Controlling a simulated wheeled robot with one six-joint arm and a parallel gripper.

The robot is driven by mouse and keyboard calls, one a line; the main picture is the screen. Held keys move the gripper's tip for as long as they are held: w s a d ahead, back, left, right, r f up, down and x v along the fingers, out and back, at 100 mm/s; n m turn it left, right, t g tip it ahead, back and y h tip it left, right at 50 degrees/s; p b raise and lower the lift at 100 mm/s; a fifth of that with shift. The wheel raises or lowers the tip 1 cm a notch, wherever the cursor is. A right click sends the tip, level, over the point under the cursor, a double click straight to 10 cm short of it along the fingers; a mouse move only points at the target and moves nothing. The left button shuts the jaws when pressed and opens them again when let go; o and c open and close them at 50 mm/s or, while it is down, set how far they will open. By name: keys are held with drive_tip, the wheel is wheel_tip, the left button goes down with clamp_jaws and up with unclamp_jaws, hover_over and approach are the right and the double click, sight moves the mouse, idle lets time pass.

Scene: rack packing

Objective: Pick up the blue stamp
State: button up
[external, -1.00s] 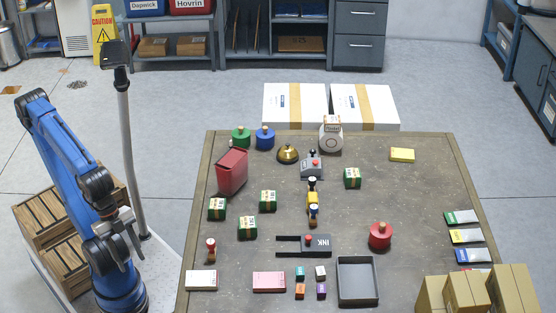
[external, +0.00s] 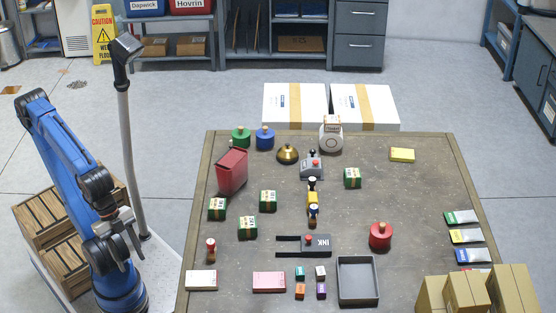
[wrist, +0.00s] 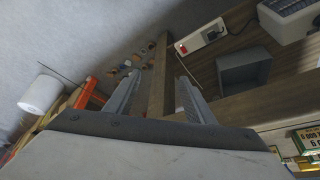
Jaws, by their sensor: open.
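The blue stamp (external: 313,215), small with a dark handle and a blue band, stands upright on the table, just in front of a yellow item (external: 313,201). Another dark-topped stamp (external: 312,184) is behind that item, and a red stamp (external: 211,250) stands near the table's left edge. My gripper (external: 125,218) is off the table's left side, well apart from the blue stamp. In the wrist view my gripper (wrist: 155,90) is open with nothing between its fingers; I cannot make out the blue stamp there.
Cardboard boxes (external: 467,293) stand at the front right. The right-centre tabletop is clear.

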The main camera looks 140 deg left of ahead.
idle(0.4)
drive_tip(key=shift+c, duration=0.8)
